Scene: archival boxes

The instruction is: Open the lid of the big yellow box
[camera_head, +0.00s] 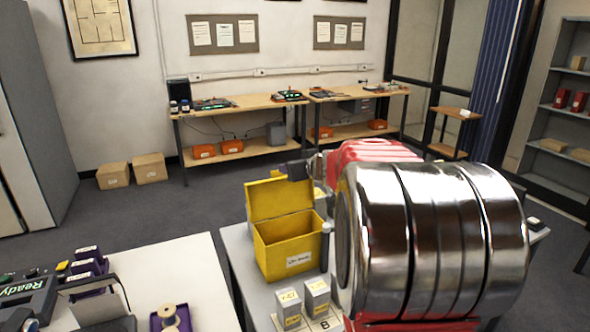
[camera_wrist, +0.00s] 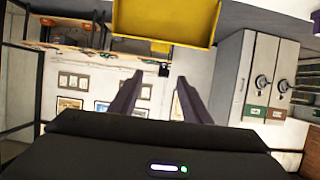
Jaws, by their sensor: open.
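The big yellow box (camera_head: 268,258) stands on a grey table, with a white label on its front. Its lid (camera_head: 278,200) is raised, standing up at the back of the box, and the opening shows. My gripper (camera_head: 298,170) is a dark shape at the upper right of the lid, partly hidden by my arm; whether it touches the lid is unclear. In the wrist view my gripper (camera_wrist: 159,76) has its two fingers apart with nothing between them. A yellow panel with a rim, seemingly the lid (camera_wrist: 165,22), fills the top of that upside-down view.
A white table (camera_head: 190,262) at left holds purple trays and a device reading "Ready". My arm hides the right of the grey table. Workbenches (camera_head: 240,104) line the back wall.

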